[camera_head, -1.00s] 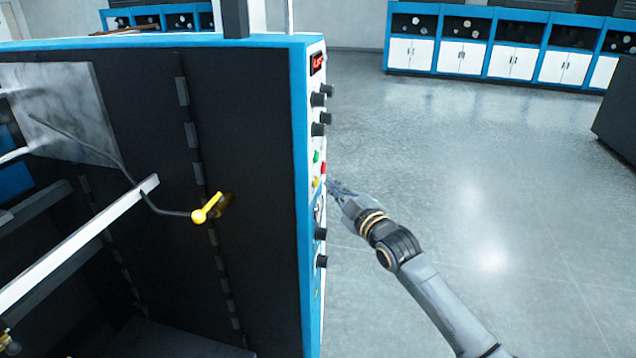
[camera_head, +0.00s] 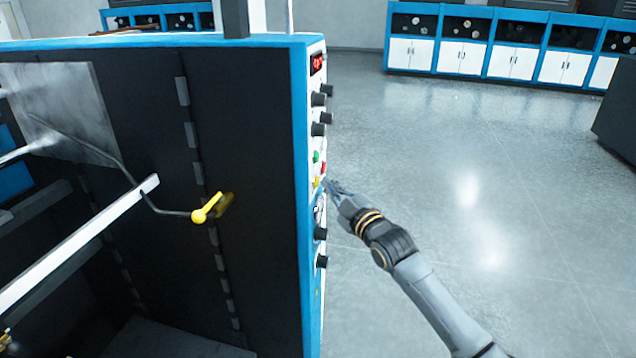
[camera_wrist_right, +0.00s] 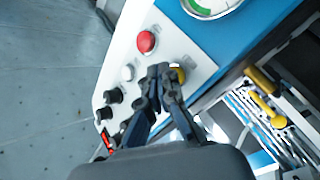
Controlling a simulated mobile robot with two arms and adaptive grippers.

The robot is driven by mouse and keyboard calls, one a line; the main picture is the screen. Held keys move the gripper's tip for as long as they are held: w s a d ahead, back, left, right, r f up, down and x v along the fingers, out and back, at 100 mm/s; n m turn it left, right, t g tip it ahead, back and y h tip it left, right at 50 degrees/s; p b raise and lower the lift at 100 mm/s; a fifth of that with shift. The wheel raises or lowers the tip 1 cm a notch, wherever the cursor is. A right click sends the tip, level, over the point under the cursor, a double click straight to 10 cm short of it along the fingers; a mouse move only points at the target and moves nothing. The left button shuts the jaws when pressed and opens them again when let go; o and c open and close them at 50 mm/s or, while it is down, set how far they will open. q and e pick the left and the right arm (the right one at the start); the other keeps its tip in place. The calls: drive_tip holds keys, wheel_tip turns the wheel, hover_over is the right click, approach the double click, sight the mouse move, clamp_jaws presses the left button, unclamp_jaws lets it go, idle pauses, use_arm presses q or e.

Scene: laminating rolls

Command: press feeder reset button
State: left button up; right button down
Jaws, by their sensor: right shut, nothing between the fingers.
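The control panel (camera_head: 316,110) runs down the narrow edge of a blue-framed machine. It carries a green button (camera_head: 316,156), a red button (camera_head: 323,168) and a yellow button (camera_head: 317,182). In the right wrist view the red button (camera_wrist_right: 146,42), a white button (camera_wrist_right: 127,73) and the yellow button (camera_wrist_right: 179,74) show. My right gripper (camera_head: 334,186) is shut and empty at the panel, near the yellow button. In the wrist view its fingertips (camera_wrist_right: 160,72) partly cover the yellow button; I cannot tell whether they touch it. The labels are too small to read. My left gripper is out of view.
Black knobs (camera_head: 319,99) stick out above and below the buttons. A round gauge (camera_wrist_right: 207,6) sits beyond the red button. A yellow-handled lever (camera_head: 206,208) stands out on the machine's dark inner side. The floor (camera_head: 460,180) to the right is clear.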

drive_tip(key=shift+w+a, duration=0.1)
drive_tip(key=shift+a, duration=0.3)
idle(0.6)
drive_tip(key=shift+d, duration=0.15)
drive_tip(key=shift+s+d, duration=0.25)
drive_tip(key=shift+d, duration=0.4)
drive_tip(key=d, duration=0.2)
drive_tip(key=s+d+p, duration=0.1)
drive_tip(key=d, duration=0.1)
drive_tip(key=shift+s+d, duration=0.1)
drive_tip(key=shift+d, duration=0.3)
idle(0.5)
